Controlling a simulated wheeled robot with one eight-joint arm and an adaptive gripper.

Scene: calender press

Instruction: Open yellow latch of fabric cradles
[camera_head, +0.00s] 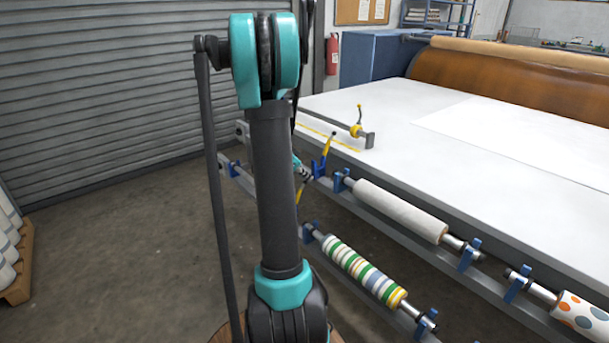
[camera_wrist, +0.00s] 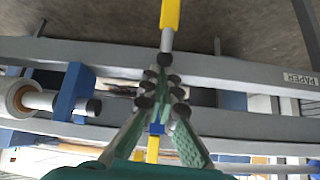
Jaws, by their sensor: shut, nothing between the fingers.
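In the head view, a yellow latch handle (camera_head: 329,145) stands tilted up from a blue cradle bracket (camera_head: 319,167) at the near corner of the white table. A second yellow piece (camera_head: 298,190) shows lower down, mostly hidden by my arm. My gripper (camera_head: 305,172) is partly hidden behind my arm, close beside the blue bracket. In the wrist view, my gripper (camera_wrist: 165,62) is shut and empty, its fingertips at the grey shaft of a yellow handle (camera_wrist: 170,14). Whether they touch cannot be told. Another yellow piece (camera_wrist: 152,150) shows between the finger bases.
A white fabric roll (camera_head: 400,211) and a striped roll (camera_head: 362,268) lie in blue cradles along the table (camera_head: 400,120). A dotted roll (camera_head: 583,316) is at right. Grey rails (camera_wrist: 235,64) cross the wrist view. Open floor (camera_head: 130,240) lies to the left.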

